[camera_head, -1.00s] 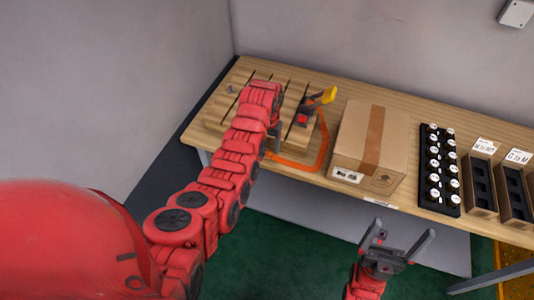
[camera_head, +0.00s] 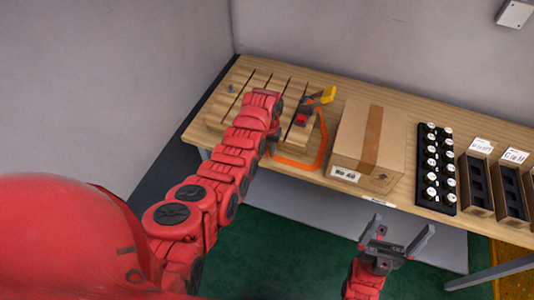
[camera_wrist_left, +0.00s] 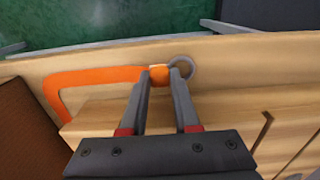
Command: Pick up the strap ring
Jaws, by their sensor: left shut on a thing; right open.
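The orange strap (camera_head: 322,150) runs in a loop over the table's front part, and its bend shows in the left wrist view (camera_wrist_left: 85,78). At its end is the strap ring (camera_wrist_left: 190,63), a small grey ring close to the table's front edge. My left gripper (camera_wrist_left: 162,74) is shut at this end, with the orange end between its fingertips and the ring at the right finger, partly hidden by it. In the head view the left gripper (camera_head: 271,145) is mostly behind my red arm. My right gripper (camera_head: 397,240) is open and empty, in front of the table.
A cardboard box (camera_head: 355,140), a black rack of white-topped items (camera_head: 437,165) and labelled bins (camera_head: 478,185) stand to the right.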

